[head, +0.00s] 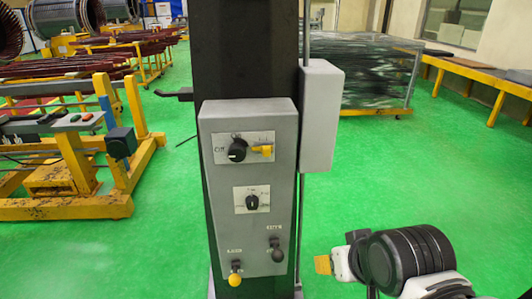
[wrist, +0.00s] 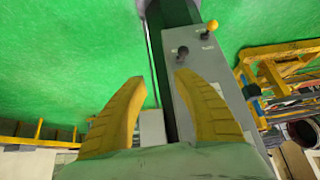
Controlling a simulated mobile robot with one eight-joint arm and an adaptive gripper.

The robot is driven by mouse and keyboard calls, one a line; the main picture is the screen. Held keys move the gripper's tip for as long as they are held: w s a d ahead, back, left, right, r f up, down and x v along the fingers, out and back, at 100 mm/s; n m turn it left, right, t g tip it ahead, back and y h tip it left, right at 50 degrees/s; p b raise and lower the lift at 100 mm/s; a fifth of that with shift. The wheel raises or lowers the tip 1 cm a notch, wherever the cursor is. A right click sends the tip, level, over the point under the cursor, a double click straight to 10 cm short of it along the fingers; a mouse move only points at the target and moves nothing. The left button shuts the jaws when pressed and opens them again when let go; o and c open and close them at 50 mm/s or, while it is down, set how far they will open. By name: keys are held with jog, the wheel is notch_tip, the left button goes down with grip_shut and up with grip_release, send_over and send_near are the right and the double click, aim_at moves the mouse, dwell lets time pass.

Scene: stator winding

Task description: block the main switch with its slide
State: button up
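The main switch (head: 237,151) is a black rotary knob in the upper part of the grey control panel (head: 222,225). "Off" is printed to its left. Its yellow slide (head: 262,150) sits just right of the knob on the same light plate, apart from the knob's centre. My gripper (head: 322,264) is low at the right in the head view, well clear of the panel. In the wrist view my gripper's (wrist: 158,77) two yellow fingers stand apart with nothing held between them. That view shows the panel (wrist: 193,78) tipped over, with the switch and slide not visible.
Below are a second knob (head: 252,202), a black-tipped lever (head: 276,255) and a yellow-tipped lever (head: 235,279). A grey box (head: 320,115) juts out right of the dark column. Yellow racks (head: 65,207) stand at the left. Green floor is clear right of the panel.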

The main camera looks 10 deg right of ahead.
jog(key=shift+w+a+r, duration=0.1)
jog(key=shift+w+a, duration=0.05)
jog(key=shift+w, duration=0.1)
jog(key=c, duration=0.5)
jog(key=w+a+m+y, duration=0.1)
jog(key=w, duration=0.1)
jog(key=w+a+m+y+p, duration=0.1)
jog(key=w, duration=0.1)
jog(key=w+a+r+m+y, duration=0.1)
jog(key=w+y, duration=0.1)
jog(key=shift+w+r+m, duration=0.1)
jog(key=shift+w+m, duration=0.2)
grip_shut()
jog(key=w+d+r+m+t+y+p, duration=0.3)
jog(key=w+d+r+m+t+y, duration=0.2)
jog(key=w, duration=0.7)
notch_tip(320, 180, up, 4)
jog(key=d+t+y, duration=0.1)
jog(key=d+y, duration=0.1)
jog(key=y, duration=0.1)
jog(key=shift+d+f+m, duration=0.2)
jog(key=shift+f+m, duration=0.05)
jog(key=shift+m, duration=0.15)
